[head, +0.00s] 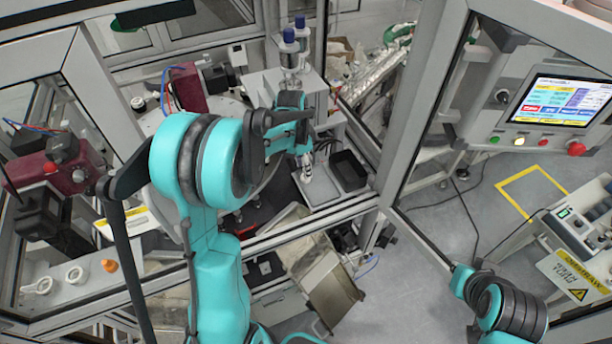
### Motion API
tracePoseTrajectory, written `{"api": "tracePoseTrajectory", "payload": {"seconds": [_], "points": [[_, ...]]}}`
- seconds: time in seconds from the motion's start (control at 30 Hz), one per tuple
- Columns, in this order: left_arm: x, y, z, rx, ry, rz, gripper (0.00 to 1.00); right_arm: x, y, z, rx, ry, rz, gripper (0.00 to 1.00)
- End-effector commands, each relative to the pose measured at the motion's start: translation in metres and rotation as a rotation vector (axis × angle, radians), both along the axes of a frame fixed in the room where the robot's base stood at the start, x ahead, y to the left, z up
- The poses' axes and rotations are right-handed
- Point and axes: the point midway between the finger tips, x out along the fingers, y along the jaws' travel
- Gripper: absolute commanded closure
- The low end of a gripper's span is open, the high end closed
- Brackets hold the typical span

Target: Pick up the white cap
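My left gripper (306,175) points down over a small light-grey tray (322,196) inside the cell. Its fingers are small and partly hidden by my wrist, so I cannot tell whether they are open or shut. I cannot make out a white cap at the fingertips. Whitish round parts lie on the ledge at the lower left: a ring-like one (38,287) and a smaller one (76,275). I cannot tell whether either is the cap. Part of my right arm shows at the lower right, but its gripper is not in view.
A black bin (348,170) stands right of the tray. Two blue-topped bottles (289,48) stand behind. An orange part (109,265) lies at the left. Metal frame posts (422,90) and a control screen (560,101) are at the right. A metal chute (325,280) sits in front.

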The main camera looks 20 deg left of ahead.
Motion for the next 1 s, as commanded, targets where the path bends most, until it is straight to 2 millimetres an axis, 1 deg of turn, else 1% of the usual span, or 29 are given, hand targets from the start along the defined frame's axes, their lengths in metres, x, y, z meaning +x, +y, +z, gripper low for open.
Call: {"api": "tracePoseTrajectory", "payload": {"seconds": [0.1,0.2,0.3,0.53,0.6,0.63,0.67,1.0], "points": [[0.003,0.001,-0.018,0.000,0.000,0.000,0.61,0.000,0.000,0.007,0.000,0.000,0.000,1.00],[0.004,0.000,-0.033,0.000,0.000,0.000,0.61,0.000,0.000,0.008,0.000,-0.001,0.000,1.00],[0.005,0.000,-0.041,0.000,0.000,0.000,0.61,0.000,0.000,0.009,0.000,-0.001,0.000,1.00],[0.005,-0.001,-0.043,0.000,0.000,0.000,0.61,0.000,0.000,0.009,0.000,0.000,0.000,1.00],[0.005,-0.001,-0.043,0.000,0.000,0.000,0.73,0.000,0.000,0.008,0.000,0.000,0.000,1.00],[0.005,-0.001,-0.043,0.000,0.000,0.000,0.78,0.000,0.000,0.008,0.000,0.000,0.000,1.00],[0.005,-0.001,-0.043,0.000,0.000,0.000,0.80,0.000,0.000,0.009,0.000,0.000,0.000,1.00],[0.004,0.000,-0.042,0.001,-0.001,0.001,0.80,0.000,0.000,0.008,0.000,0.000,0.000,1.00]]}}
